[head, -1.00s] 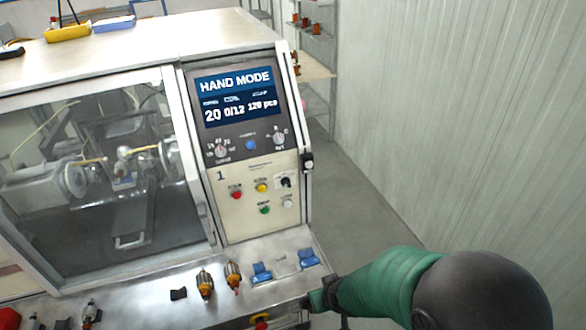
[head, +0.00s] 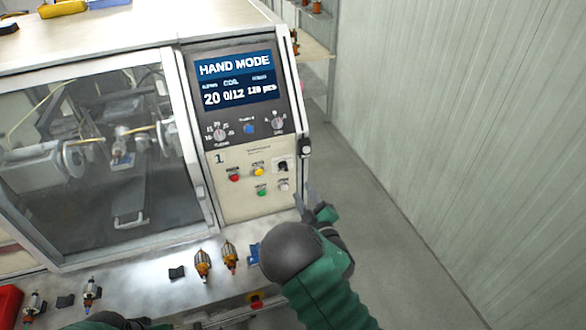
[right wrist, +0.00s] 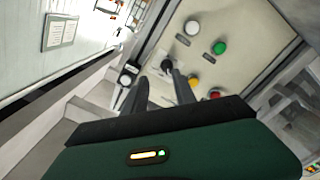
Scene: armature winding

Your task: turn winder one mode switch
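The winder's mode switch is a black rotary knob (head: 282,165) on a white plate at the right side of the beige control panel marked 1. The display (head: 236,83) above reads HAND MODE. My right gripper (head: 305,199) is below and right of the knob, beside the panel's right edge, apart from it. In the right wrist view the black knob (right wrist: 168,65) lies just beyond the fingertips of my right gripper (right wrist: 158,80). The fingers are parted and empty. Only green arm parts of mine show at the bottom left; my left gripper is not in view.
Red (head: 234,177), yellow (head: 258,171), green (head: 261,190) and white (head: 283,185) buttons sit close to the knob. A black latch (head: 305,146) stands on the panel's right edge. The floor (head: 385,230) at right is clear.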

